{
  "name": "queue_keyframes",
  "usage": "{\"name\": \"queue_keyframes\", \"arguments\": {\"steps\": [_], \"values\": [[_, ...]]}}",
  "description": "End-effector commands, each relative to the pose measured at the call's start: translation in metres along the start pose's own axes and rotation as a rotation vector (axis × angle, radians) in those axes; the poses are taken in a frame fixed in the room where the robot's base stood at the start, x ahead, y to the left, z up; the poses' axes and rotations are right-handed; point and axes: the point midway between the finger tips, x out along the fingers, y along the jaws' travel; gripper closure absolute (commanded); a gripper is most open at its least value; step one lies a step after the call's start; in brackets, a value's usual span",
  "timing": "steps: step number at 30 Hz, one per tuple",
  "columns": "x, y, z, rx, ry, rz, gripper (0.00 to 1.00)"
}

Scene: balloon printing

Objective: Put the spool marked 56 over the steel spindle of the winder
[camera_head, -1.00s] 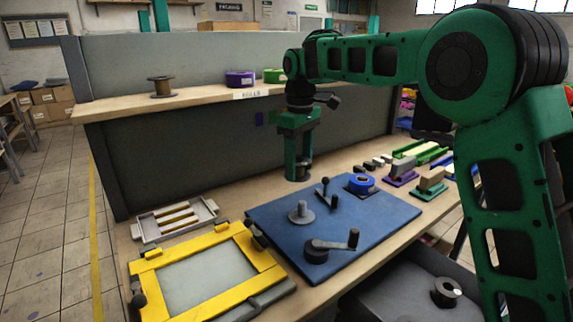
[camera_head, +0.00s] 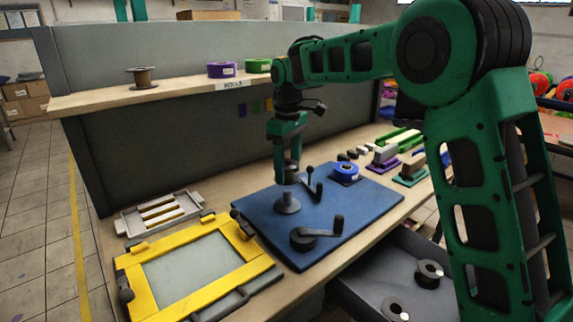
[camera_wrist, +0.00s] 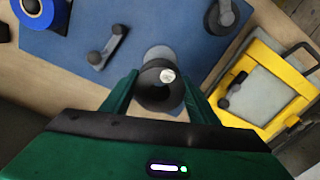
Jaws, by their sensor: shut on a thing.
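My gripper (camera_head: 287,180) is shut on a dark spool, which also shows between the fingers in the wrist view (camera_wrist: 160,96). No number on it can be read. The winder's steel spindle (camera_head: 287,198) stands on a round grey base on the blue board (camera_head: 335,222). My gripper is upright just above the spindle. In the wrist view, the bright spindle tip (camera_wrist: 167,76) shows within the spool's dark ring, with the grey round base (camera_wrist: 158,53) beyond. How far the spool is down over the spindle, I cannot tell.
A yellow frame (camera_head: 135,285) lies left. Spools sit in the grey drawer (camera_head: 370,275). A brown spool (camera_head: 141,78) stands on the shelf (camera_head: 110,98).

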Motion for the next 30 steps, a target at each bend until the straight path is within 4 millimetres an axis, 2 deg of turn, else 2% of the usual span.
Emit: {"name": "queue_keyframes", "arguments": {"steps": [26, 28, 30], "values": [[0.046, 0.0, 0.001, 0.001, -0.001, 0.0, 0.68], [0.05, 0.0, 0.001, 0.001, -0.002, -0.001, 0.71], [0.054, 0.0, 0.001, 0.001, -0.003, -0.001, 0.8]]}}
